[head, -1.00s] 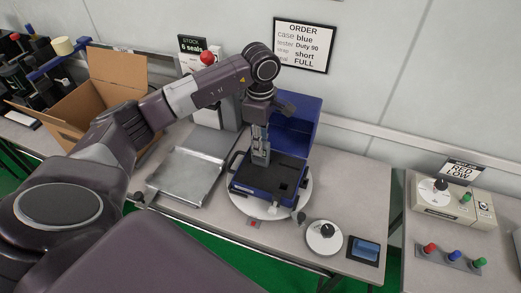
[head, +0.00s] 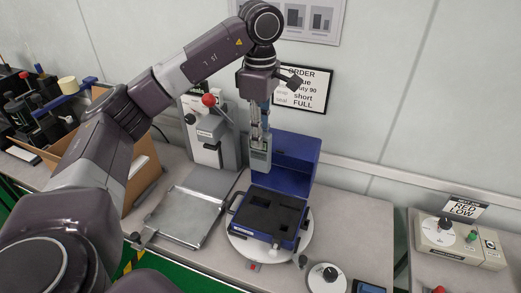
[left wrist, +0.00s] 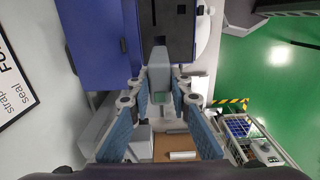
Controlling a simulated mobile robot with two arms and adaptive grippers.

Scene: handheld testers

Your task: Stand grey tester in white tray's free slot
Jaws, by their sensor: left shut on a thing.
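My left gripper (head: 261,136) is shut on a small grey tester (head: 261,157) and holds it upright above the back part of the blue case. In the left wrist view the tester (left wrist: 158,66) sits between the fingers. The open blue case (head: 298,160) has a dark insert (head: 268,212) with cut-out slots. No white tray with slots is clearly visible; a bare metal tray (head: 187,215) lies left of the case. My right gripper is not in view.
The case stands on a round white plate (head: 238,243). A press with a red knob (head: 208,100) stands behind the metal tray. A cardboard box (head: 140,176) is at the left. A round dial plate (head: 326,280) is at front right. Bare table lies right of the case.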

